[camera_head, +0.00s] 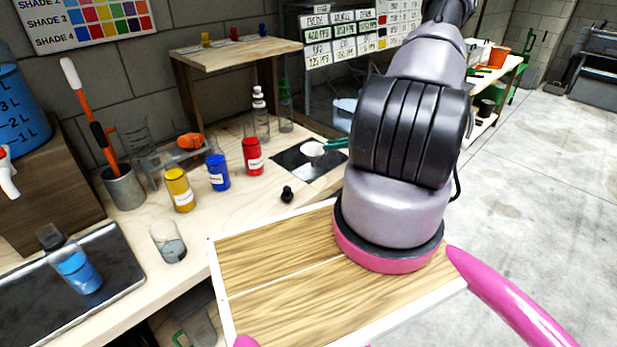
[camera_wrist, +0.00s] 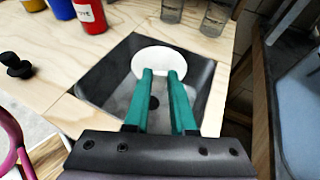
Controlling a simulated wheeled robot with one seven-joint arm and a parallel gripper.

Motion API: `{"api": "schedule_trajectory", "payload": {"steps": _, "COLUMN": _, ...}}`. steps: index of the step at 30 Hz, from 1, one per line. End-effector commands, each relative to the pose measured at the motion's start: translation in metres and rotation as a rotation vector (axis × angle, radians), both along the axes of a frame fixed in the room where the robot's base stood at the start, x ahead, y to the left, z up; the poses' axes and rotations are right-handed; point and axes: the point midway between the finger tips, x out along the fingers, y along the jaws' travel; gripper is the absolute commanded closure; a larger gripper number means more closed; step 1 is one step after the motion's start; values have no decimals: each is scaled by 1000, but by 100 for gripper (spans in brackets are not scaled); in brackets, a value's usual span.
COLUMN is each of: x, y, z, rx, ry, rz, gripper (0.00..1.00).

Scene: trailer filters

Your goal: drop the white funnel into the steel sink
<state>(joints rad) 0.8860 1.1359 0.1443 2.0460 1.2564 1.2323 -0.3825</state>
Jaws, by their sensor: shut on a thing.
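The white funnel (camera_wrist: 160,58) is at the tips of my gripper (camera_wrist: 161,75) in the wrist view, with its round side facing up. My gripper's two teal fingers are shut on it. The steel sink (camera_wrist: 104,74) is a dark square basin set into the bench. It lies beneath the fingers and the funnel, and its drain shows between the fingers. In the head view the funnel (camera_head: 312,149) and the teal fingertips (camera_head: 335,144) appear over the sink (camera_head: 290,158). The funnel's exact height above the basin is hard to tell.
Red (camera_head: 252,156), blue (camera_head: 217,171) and yellow (camera_head: 180,190) bottles stand left of the sink. A small black stopper (camera_head: 287,194) is on the bench near the sink. Clear glassware (camera_head: 261,118) stands behind it. A wooden shelf (camera_head: 236,52) rises at the back.

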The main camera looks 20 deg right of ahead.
Motion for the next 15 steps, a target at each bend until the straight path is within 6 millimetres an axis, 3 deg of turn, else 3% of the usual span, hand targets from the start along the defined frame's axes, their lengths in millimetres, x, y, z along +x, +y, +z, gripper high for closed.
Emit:
{"api": "schedule_trajectory", "payload": {"steps": 4, "x": 0, "y": 0, "z": 0, "rx": 0, "ry": 0, "rz": 0, "gripper": 100}}
{"api": "schedule_trajectory", "payload": {"steps": 5, "x": 0, "y": 0, "z": 0, "rx": 0, "ry": 0, "rz": 0, "gripper": 73}}
{"api": "schedule_trajectory", "payload": {"steps": 6, "x": 0, "y": 0, "z": 0, "rx": 0, "ry": 0, "rz": 0, "gripper": 57}}
{"api": "schedule_trajectory", "payload": {"steps": 7, "x": 0, "y": 0, "z": 0, "rx": 0, "ry": 0, "rz": 0, "gripper": 46}}
{"api": "schedule_trajectory", "payload": {"steps": 8, "x": 0, "y": 0, "z": 0, "rx": 0, "ry": 0, "rz": 0, "gripper": 42}}
{"api": "schedule_trajectory", "payload": {"steps": 15, "x": 0, "y": 0, "z": 0, "rx": 0, "ry": 0, "rz": 0, "gripper": 42}}
